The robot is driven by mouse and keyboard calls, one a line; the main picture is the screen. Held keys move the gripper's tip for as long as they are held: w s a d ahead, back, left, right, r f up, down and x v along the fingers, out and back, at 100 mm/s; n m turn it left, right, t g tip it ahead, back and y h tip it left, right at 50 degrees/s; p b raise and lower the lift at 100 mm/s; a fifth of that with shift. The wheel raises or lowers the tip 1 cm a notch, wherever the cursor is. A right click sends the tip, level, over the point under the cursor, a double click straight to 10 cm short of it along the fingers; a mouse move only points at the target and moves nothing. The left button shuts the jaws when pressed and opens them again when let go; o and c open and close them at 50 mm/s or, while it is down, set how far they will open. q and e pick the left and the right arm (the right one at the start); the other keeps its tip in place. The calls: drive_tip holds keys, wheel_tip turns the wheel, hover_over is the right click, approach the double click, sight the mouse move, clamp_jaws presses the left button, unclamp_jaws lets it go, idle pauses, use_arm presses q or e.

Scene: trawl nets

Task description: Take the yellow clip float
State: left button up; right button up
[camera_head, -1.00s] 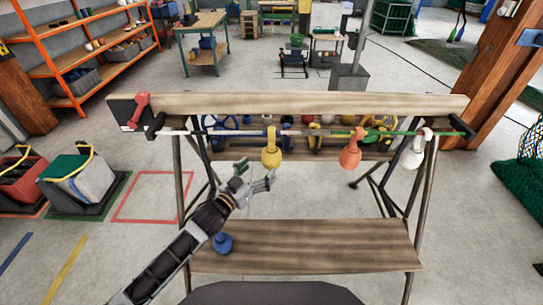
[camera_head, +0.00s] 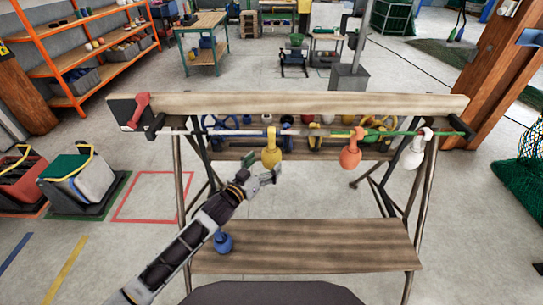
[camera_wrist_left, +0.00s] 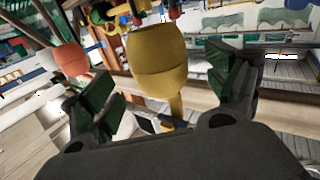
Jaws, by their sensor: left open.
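The yellow clip float (camera_head: 271,154) hangs by its clip from the horizontal rod of the wooden frame, left of the middle. In the left wrist view the yellow clip float (camera_wrist_left: 158,62) fills the centre, between the two spread fingers. My left gripper (camera_head: 263,168) is open and empty, just below and beside the float in the head view. In the left wrist view my left gripper (camera_wrist_left: 165,95) shows green pads on both sides of the float, with gaps; I cannot tell any contact. My right gripper is not in view.
An orange float (camera_head: 350,153) and a white float (camera_head: 412,154) hang farther right on the same rod. A blue float (camera_head: 222,243) rests on the lower wooden shelf (camera_head: 320,245). A red item (camera_head: 138,109) is at the beam's left end.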

sight(272, 155)
use_arm(q)
drive_tip(key=shift+x, duration=2.45)
drive_tip(key=shift+c, duration=0.5)
drive_tip(key=c, duration=1.1)
drive_tip(key=shift+r, duration=0.15)
